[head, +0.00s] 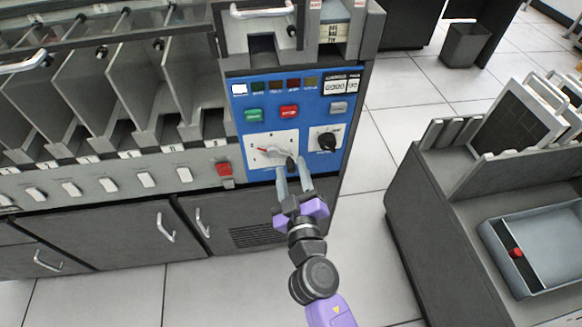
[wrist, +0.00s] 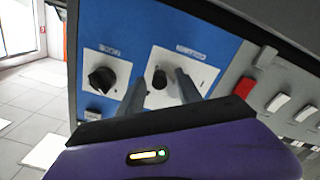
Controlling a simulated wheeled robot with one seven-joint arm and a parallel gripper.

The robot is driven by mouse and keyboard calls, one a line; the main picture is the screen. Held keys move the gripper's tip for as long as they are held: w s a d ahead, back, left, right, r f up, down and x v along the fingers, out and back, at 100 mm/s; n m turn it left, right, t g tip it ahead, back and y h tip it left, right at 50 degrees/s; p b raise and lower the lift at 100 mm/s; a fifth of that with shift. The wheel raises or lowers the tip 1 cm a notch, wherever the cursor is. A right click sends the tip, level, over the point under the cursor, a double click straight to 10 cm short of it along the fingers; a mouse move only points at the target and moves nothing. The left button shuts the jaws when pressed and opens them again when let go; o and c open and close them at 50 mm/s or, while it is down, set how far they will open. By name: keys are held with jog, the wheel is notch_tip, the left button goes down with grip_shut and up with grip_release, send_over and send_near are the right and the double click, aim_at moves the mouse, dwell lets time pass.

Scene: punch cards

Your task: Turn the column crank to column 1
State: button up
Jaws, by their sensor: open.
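The column crank (head: 287,157) is a grey arm with a dark knob on a white plate (head: 256,158), low on the blue control panel (head: 240,116). A red mark shows on the left part of the plate; I cannot read its column numbers. My gripper (head: 292,169) is open, its two grey fingers reaching up to the crank's knob from the front. In the wrist view the dark knob (wrist: 160,78) shows between the fingertips, and contact with it cannot be told. The fingers hide part of the plate there.
A black rotary knob (head: 326,140) sits right of the crank, with green and red buttons above. A red switch (head: 224,169) and several white levers line the front to the left. A grey desk with a tray (head: 490,238) stands at the right, with clear floor between.

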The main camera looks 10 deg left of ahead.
jog(key=shift+w+a, duration=0.15)
jog(key=shift+w, duration=0.4)
grip_shut()
